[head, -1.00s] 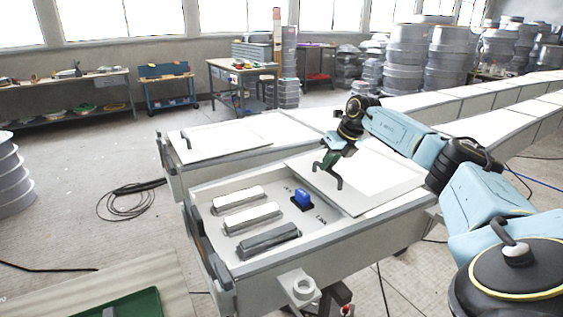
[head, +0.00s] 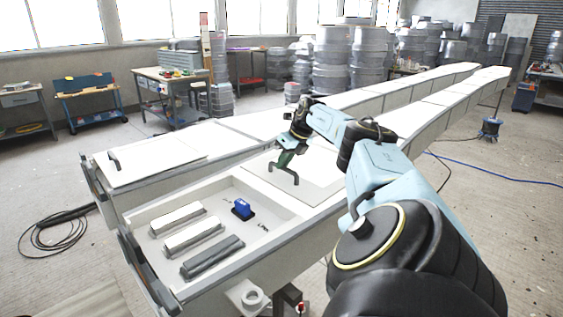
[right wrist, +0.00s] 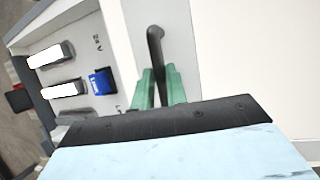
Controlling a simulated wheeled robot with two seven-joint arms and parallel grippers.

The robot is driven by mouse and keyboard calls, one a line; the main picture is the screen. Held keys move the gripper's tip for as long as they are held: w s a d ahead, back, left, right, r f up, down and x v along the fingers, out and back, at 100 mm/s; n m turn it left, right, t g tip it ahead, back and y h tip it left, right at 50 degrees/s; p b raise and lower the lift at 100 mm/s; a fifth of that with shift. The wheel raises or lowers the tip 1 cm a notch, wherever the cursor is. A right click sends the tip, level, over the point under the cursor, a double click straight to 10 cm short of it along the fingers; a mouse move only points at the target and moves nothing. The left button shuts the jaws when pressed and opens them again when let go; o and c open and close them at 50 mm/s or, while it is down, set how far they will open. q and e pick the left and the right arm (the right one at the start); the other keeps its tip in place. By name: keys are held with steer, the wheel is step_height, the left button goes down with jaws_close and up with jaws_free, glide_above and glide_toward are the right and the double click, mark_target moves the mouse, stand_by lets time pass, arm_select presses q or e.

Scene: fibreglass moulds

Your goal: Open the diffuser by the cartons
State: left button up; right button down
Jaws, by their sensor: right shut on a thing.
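The near long white trough (head: 205,285) is open at its front end. Its flat white diffuser panel (head: 318,172) lies farther along the trough, past the bay. My right gripper (head: 284,159) is shut on the panel's dark handle (head: 287,174). In the right wrist view, the green fingers (right wrist: 160,90) are on either side of the bent handle (right wrist: 155,45). The bay shows two white bars (head: 177,219), a grey bar (head: 212,256) and a blue block (head: 242,208). My left gripper is out of view. I cannot make out any cartons.
A second trough runs alongside, its front panel (head: 155,158) in place with a handle. Workbenches (head: 170,85) stand behind. Stacks of grey round moulds (head: 332,60) stand at the back. A coiled black cable (head: 55,235) lies on the floor at left. A blue cable crosses the floor at right.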

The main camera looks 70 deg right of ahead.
steer(key=c, duration=1.4)
jaws_free()
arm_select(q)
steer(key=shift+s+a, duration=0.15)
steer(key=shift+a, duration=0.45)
arm_select(e)
steer(key=shift+s+r, duration=0.15)
steer(key=shift+r, duration=0.05)
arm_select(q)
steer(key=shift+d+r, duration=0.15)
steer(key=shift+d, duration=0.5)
arm_select(e)
steer(key=v, duration=1.3)
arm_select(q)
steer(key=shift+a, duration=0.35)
